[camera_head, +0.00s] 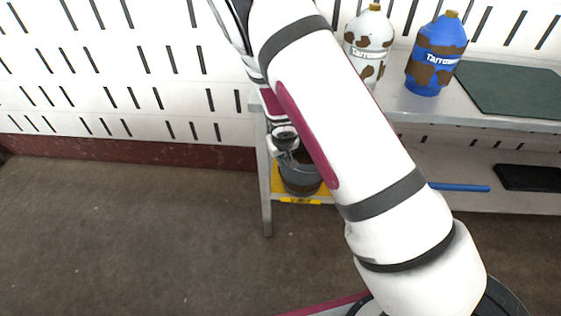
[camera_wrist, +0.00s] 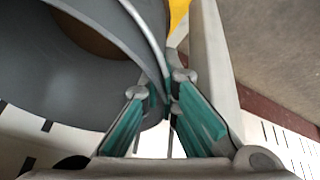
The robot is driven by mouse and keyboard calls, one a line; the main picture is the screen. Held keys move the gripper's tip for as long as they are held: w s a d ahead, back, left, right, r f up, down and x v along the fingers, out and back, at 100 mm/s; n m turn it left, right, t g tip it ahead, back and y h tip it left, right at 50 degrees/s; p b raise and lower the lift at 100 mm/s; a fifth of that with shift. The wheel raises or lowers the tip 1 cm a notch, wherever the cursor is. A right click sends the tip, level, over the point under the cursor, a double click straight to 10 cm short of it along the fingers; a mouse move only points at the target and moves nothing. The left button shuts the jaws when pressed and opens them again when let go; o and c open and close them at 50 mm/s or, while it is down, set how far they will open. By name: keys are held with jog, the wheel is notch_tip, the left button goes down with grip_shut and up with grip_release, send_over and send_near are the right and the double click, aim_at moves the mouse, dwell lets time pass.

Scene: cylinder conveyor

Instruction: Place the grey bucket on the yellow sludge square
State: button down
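The grey bucket (camera_head: 301,183) is at the left end of the lower shelf, over the yellow sludge square (camera_head: 277,182). I cannot tell if it rests on the square or hangs just above it. My arm hides part of the bucket. In the wrist view the bucket (camera_wrist: 60,85) fills the upper left, with brown contents inside, and a bit of yellow (camera_wrist: 178,14) shows beyond its rim. My gripper (camera_wrist: 164,92) has its teal-padded fingers on both sides of the bucket's rim, close together and seemingly pinching it.
The metal table (camera_head: 410,108) has a white bottle (camera_head: 369,45), a blue bottle (camera_head: 436,55) and a dark green mat (camera_head: 515,88) on top. A blue bar (camera_head: 460,187) and a black tray (camera_head: 528,178) lie on the lower shelf. The floor at left is clear.

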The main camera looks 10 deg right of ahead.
notch_tip(320, 180, down, 2)
jog(key=shift+f+b, duration=0.2)
jog(key=shift+b, duration=0.35)
jog(key=c, duration=2.3)
grip_release()
jog(key=shift+f, duration=0.15)
jog(key=o, duration=0.5)
jog(key=p+v, duration=0.4)
jog(key=v, duration=0.8)
jog(key=shift+p, duration=0.35)
jog(key=shift+s, duration=0.15)
